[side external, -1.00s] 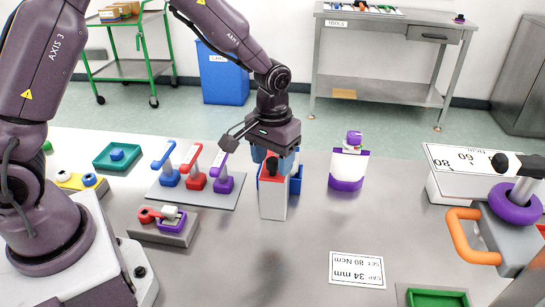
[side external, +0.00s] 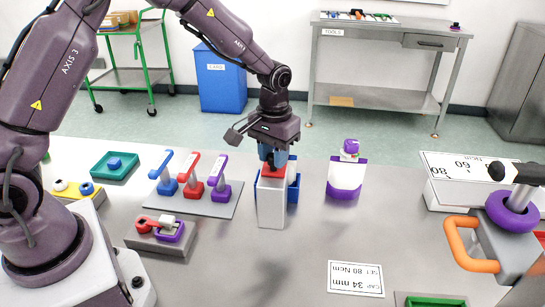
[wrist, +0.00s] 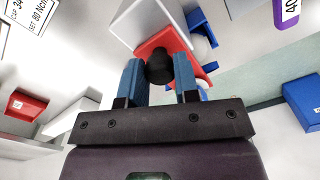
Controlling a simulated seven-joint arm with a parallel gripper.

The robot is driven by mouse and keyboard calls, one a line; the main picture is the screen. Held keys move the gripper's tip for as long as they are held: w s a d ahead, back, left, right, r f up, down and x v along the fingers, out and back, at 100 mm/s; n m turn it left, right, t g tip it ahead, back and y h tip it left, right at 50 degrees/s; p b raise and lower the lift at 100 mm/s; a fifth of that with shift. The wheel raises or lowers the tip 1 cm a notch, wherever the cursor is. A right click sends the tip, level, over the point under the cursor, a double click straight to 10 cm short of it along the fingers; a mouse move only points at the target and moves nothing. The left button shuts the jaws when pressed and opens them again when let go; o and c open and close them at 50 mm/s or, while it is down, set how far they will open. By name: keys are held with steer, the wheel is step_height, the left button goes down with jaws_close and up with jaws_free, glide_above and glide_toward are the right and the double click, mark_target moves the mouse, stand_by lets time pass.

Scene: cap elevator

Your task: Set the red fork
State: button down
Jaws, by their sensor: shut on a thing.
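A red piece (side external: 272,172) with a black knob (wrist: 159,68) sits at the top of an upright white block (side external: 271,208). The red piece also shows in the wrist view (wrist: 162,41), around the foot of the knob. My gripper (side external: 275,160) points down over the block, its blue fingers on either side of the knob and shut on it. In the wrist view my gripper (wrist: 159,78) has the knob between its fingers. The fingers hide the knob in the side view. A red lever (side external: 192,184) stands on a grey plate, apart from my gripper.
A blue part (side external: 294,190) adjoins the block's right side. A blue lever (side external: 167,180) and a purple lever (side external: 220,188) flank the red one. A white and purple bottle (side external: 346,175) stands to the right. An orange-handled device (side external: 510,235) is at far right.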

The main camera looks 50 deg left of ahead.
steer(key=shift+w+a, duration=0.2)
steer(key=c, duration=0.8)
jaws_free()
steer(key=shift+c, duration=0.2)
steer(key=shift+d+r, duration=0.1)
step_height(320, 180, up, 13)
steer(key=s+r+m+t, duration=0.1)
steer(key=s+r+t, duration=0.2)
steer(key=s, duration=0.9)
steer(key=s+r+m+t, duration=0.2)
steer(key=s+r, duration=0.1)
steer(key=s, duration=0.8)
steer(key=shift+s+d+r+m+t, duration=0.3)
steer(key=shift+s+d+t, duration=0.05)
steer(key=shift+t, duration=0.05)
